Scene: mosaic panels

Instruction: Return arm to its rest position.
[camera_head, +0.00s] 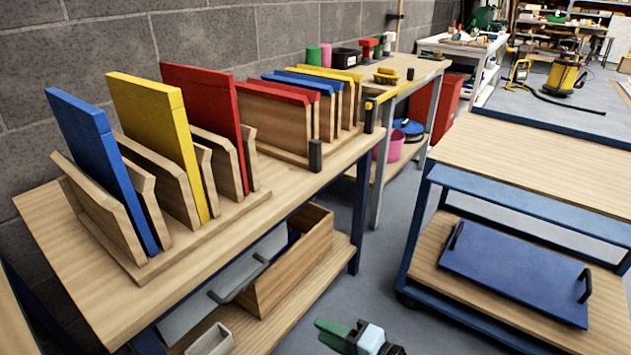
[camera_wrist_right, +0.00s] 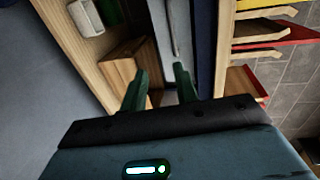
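My right gripper (camera_head: 328,332) is at the bottom of the head view, over the floor in front of the bench and left of the cart. Its green fingers point left. In the right wrist view its two fingers (camera_wrist_right: 160,78) stand apart with nothing between them, so it is open and empty. Only the end of my right arm shows. My left gripper and arm are not in view.
The wooden bench (camera_head: 245,212) holds racks with blue (camera_head: 85,130), yellow (camera_head: 155,125) and red (camera_head: 205,100) panels. An open wooden drawer (camera_head: 295,262) is below. The cart (camera_head: 520,160) carries a blue board (camera_head: 515,270) on its lower shelf. Grey floor lies between.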

